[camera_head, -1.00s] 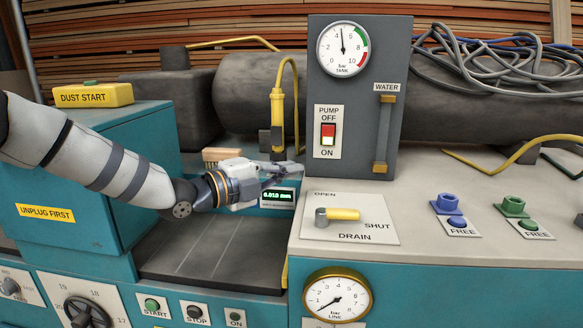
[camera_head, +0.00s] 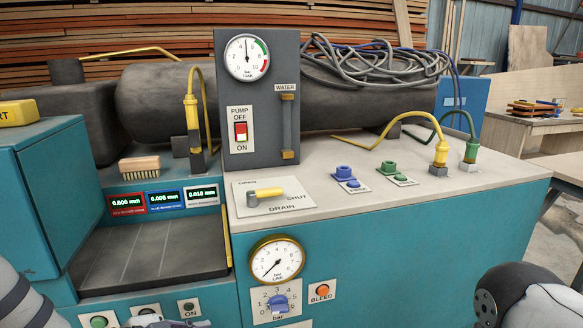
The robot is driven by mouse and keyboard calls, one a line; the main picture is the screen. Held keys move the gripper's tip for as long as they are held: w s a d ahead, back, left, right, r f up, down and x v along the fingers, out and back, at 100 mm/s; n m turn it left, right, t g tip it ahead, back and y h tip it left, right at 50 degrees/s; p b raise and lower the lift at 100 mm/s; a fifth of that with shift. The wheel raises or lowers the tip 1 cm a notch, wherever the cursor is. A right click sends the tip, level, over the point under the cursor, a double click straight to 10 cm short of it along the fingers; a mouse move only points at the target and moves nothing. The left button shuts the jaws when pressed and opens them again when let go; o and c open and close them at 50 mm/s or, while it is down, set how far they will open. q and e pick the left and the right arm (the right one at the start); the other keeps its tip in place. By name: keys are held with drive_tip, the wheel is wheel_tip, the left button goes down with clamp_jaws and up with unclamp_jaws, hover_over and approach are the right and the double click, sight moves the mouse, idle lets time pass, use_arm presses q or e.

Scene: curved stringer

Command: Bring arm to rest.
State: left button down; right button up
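My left arm (camera_head: 22,296) shows at the lower left corner, drawn in low before the teal machine. A small grey part of my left gripper (camera_head: 172,323) shows at the bottom edge, in front of the START and STOP buttons; most of it is cut off, so its opening is hidden. My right arm (camera_head: 530,297) shows at the lower right corner, in front of the bench's right side. Its gripper is outside the picture. Nothing held is visible at either arm.
A brush (camera_head: 139,167) lies behind the displays. The bench top (camera_head: 330,160) has free room. A workbench (camera_head: 535,125) stands behind right.

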use_arm(q)
drive_tip(key=s+f+n+g+y, duration=0.1)
drive_tip(key=s+f+n+g, duration=0.25)
drive_tip(key=s+f, duration=0.6)
drive_tip(key=s+f+n+g+y, duration=0.25)
drive_tip(key=s+f+n, duration=0.2)
drive_tip(key=s, duration=0.95)
drive_tip(key=s+a+n+g+y, duration=0.1)
drive_tip(key=s+a+n+g, duration=0.1)
drive_tip(key=s, duration=0.7)
drive_tip(key=s+a+n+g+y, duration=0.1)
drive_tip(key=s+a+n+g, duration=0.1)
drive_tip(key=s, duration=0.7)
drive_tip(key=shift+a+n+g, duration=0.25)
drive_tip(key=shift+n+g, duration=0.45)
drive_tip(key=shift+n, duration=0.1)
